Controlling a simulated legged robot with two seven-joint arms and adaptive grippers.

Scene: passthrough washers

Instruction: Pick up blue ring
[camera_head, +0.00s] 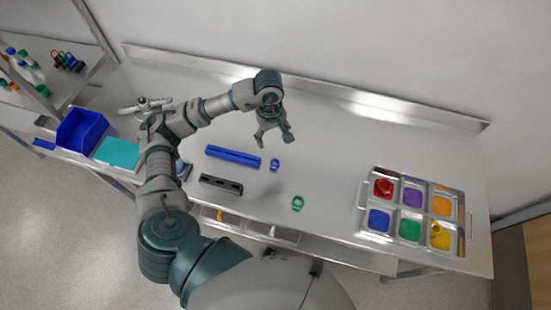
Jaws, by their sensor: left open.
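A small blue ring (275,165) lies on the metal table, just right of the end of a long blue bar (233,157). My left gripper (274,141) is above the table, a little beyond the blue ring in the picture, with its fingers apart and nothing between them. It appears apart from the ring. My right gripper is not in view.
A green ring (297,203) lies nearer the front edge. A dark bar (220,185) lies in front of the blue bar. A metal tray (365,200) with several coloured compartments stands at the right. A blue bin (82,130) is at the left. The table's back middle is clear.

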